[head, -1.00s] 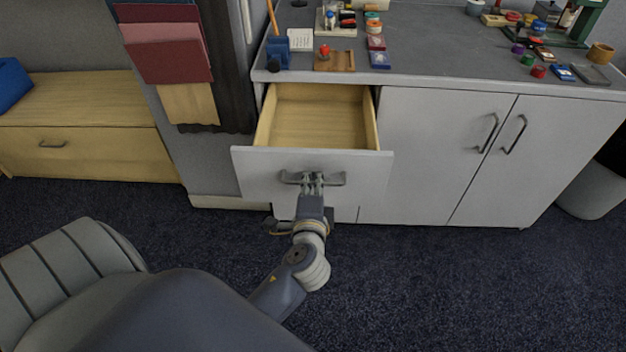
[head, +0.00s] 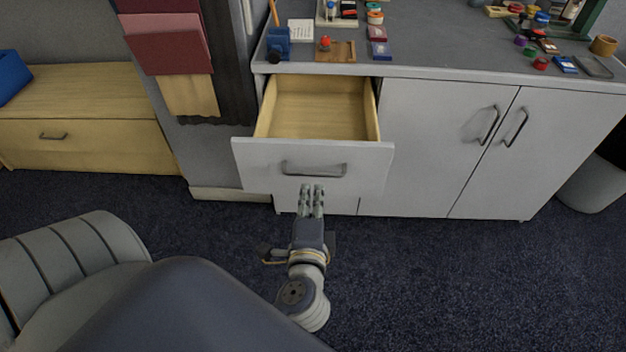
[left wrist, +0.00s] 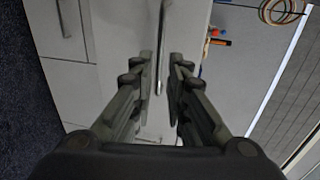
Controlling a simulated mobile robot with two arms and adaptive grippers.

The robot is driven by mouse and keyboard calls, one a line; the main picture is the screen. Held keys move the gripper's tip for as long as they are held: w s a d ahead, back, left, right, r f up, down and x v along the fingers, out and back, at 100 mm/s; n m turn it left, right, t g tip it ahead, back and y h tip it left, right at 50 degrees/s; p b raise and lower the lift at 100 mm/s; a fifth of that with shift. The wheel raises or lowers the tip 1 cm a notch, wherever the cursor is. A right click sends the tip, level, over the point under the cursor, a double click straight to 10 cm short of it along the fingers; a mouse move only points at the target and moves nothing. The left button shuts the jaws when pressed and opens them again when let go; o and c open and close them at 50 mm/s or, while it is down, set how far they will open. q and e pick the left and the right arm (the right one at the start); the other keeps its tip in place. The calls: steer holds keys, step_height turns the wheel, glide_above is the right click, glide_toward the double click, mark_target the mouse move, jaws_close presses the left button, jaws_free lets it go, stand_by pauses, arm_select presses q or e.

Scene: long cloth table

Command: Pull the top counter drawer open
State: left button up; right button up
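The top counter drawer stands pulled out, with its white front (head: 366,168) well clear of the cabinet. Its pale wood inside (head: 320,108) shows empty where I can see it. The grey bar handle (head: 314,169) on the front is free. My left gripper (head: 312,188) is just in front of and below the handle, apart from it. In the left wrist view its two fingers (left wrist: 161,75) are a small gap apart with nothing between them, and the handle (left wrist: 160,45) shows beyond the tips. My right gripper is not in view.
The grey counter top (head: 440,55) holds a blue tool (head: 278,44), a wooden board (head: 335,52) and several small items. Closed double doors (head: 450,145) are to the right. A wooden chest (head: 85,120) is at left. Dark carpet (head: 450,280) in front is clear.

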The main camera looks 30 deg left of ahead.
arm_select(q)
steer(key=v, duration=0.3)
steer(key=shift+s, duration=0.1)
stand_by(0.5)
